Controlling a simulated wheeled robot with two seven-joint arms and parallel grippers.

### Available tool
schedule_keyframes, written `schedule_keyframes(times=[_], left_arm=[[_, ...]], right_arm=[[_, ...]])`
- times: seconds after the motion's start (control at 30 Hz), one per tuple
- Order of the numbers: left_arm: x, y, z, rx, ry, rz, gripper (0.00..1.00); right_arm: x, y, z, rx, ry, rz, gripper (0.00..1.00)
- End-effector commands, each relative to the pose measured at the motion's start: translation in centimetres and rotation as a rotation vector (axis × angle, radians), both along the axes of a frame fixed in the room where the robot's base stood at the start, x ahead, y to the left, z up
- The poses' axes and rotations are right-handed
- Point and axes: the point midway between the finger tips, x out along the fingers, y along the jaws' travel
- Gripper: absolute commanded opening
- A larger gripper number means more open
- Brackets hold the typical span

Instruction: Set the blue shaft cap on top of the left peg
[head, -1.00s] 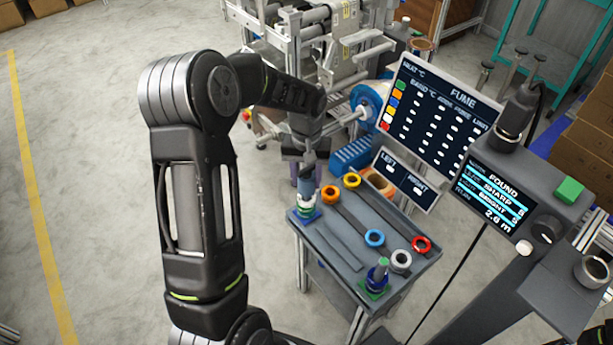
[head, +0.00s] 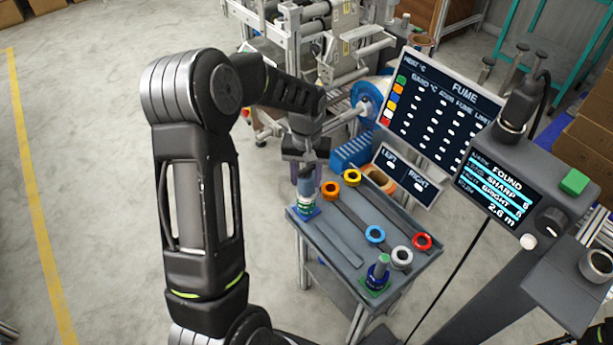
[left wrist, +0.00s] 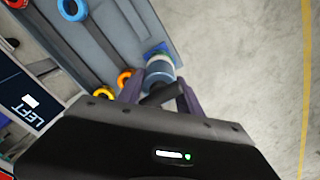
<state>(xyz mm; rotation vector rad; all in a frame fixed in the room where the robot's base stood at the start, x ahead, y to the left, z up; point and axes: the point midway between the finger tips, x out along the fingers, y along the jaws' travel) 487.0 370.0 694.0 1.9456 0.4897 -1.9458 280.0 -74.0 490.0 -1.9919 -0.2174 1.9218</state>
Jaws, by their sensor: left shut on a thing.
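My left gripper (head: 306,181) is over the left peg at the far left corner of the grey cart. It is shut on a blue-grey piece, which I take to be the blue shaft cap (head: 307,187). In the left wrist view, the purple fingers (left wrist: 160,92) pinch a dark stem above a blue-grey round body (left wrist: 160,76). The left peg (head: 305,206) stands on a blue base, with pale and teal bands low down. The cap is in line with the peg, but I cannot tell whether it is seated. My right gripper is out of view.
The cart top (head: 345,248) holds orange, yellow, blue, white and red rings. A second peg (head: 381,268) with a green top stands at the front right. A left/right sign (head: 402,175) and a chart panel (head: 440,105) rise behind. Open floor lies left of the cart.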

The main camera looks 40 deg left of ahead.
Motion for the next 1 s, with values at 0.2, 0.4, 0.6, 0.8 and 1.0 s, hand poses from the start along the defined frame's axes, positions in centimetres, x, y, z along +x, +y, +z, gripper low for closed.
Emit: schedule_keyframes(times=[0.2, 0.4, 0.6, 0.8, 1.0], left_arm=[[0.0, 0.0, -0.7, 0.0, -0.001, 0.0, 0.0], [0.0, 0.0, -1.2, 0.0, -0.001, -0.001, 0.0], [0.0, 0.0, -1.3, 0.0, -0.001, 0.0, 0.0], [0.0, 0.0, -1.3, 0.0, -0.001, 0.0, 0.48], [0.0, 0.0, -1.3, 0.0, 0.0, 0.0, 0.64]], right_arm=[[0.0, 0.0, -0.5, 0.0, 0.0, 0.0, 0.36], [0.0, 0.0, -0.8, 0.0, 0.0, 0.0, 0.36], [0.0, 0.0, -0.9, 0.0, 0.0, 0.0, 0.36], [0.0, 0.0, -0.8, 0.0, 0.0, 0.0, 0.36], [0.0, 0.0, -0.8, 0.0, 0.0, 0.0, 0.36]])
